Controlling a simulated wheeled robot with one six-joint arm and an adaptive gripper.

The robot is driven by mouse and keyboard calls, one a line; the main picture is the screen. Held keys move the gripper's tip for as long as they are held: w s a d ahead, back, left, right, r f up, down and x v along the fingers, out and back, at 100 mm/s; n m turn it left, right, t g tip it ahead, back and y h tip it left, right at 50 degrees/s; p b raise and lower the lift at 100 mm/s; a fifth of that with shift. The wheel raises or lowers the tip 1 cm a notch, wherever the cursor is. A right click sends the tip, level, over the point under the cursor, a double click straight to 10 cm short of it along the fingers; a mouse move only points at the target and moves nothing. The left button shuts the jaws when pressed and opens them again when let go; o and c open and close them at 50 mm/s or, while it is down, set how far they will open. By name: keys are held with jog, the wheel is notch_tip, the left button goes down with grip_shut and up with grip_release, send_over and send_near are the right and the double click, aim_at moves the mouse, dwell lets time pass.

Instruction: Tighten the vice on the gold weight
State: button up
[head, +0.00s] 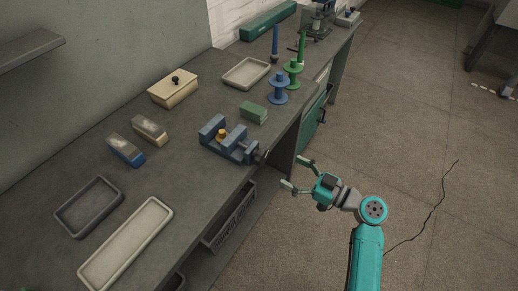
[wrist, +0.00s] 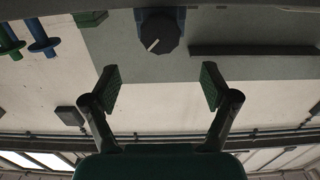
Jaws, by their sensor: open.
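The blue vice (head: 229,141) sits near the front edge of the grey bench. The gold weight (head: 221,133) stands between its jaws; I cannot tell whether both jaws touch it. The vice's dark round knob (head: 258,157) faces out past the bench edge toward my gripper. The knob (wrist: 157,34) also shows in the wrist view at the top centre, with a pale line across its face. My gripper (head: 297,173) is open and empty, in front of the knob and apart from it. Its two fingers (wrist: 160,87) are spread wide below the knob in the wrist view.
A green block (head: 253,112) and blue and green spools (head: 279,90) stand beyond the vice. A lidded box (head: 173,90), two brushes (head: 125,151), a dark tray (head: 89,206) and a pale tray (head: 126,245) lie on the bench. Floor around my arm is clear.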

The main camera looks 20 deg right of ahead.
aim_at(265, 157)
jog(key=x, duration=1)
jog(key=shift+w+a, duration=0.2)
jog(key=c, duration=1.2)
jog(key=shift+o, duration=0.2)
jog(key=m, duration=0.4)
jog(key=shift+d, duration=0.1)
jog(key=shift+w+d+m, duration=0.1)
jog(key=shift+m, duration=1.5)
